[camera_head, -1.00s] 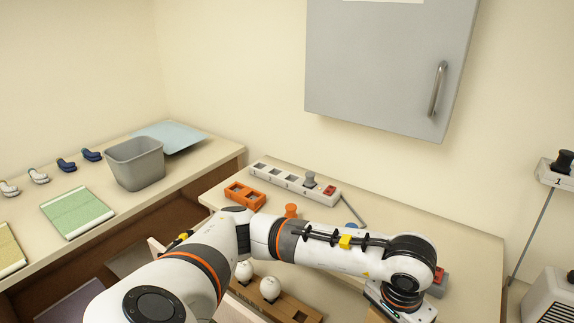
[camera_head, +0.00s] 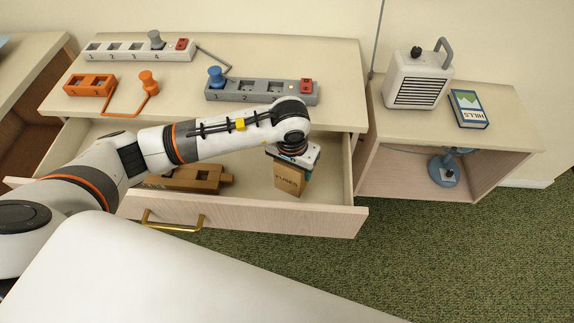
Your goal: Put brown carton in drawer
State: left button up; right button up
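The brown carton (camera_head: 288,179), marked "FUSES", is upright and slightly tilted inside the open drawer (camera_head: 262,216), towards its right end. I cannot tell whether its base touches the drawer floor. My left gripper (camera_head: 300,166) points down at the carton's top and appears shut on it; the wrist hides much of the fingers. My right gripper is not in view.
A brown block with holes (camera_head: 198,178) lies in the drawer, partly under my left arm. On the top above are a grey power strip (camera_head: 262,92) and an orange socket (camera_head: 90,85). At right, a shelf holds a heater (camera_head: 418,78) and a book (camera_head: 468,108).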

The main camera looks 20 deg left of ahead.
pick_arm(q)
notch_tip(320, 180, down, 5)
jog(key=shift+f, duration=0.2)
dwell(0.3)
jog(key=shift+f, duration=0.2)
jog(key=o, duration=1)
jog(key=shift+o, duration=0.2)
jog(key=shift+r, duration=0.1)
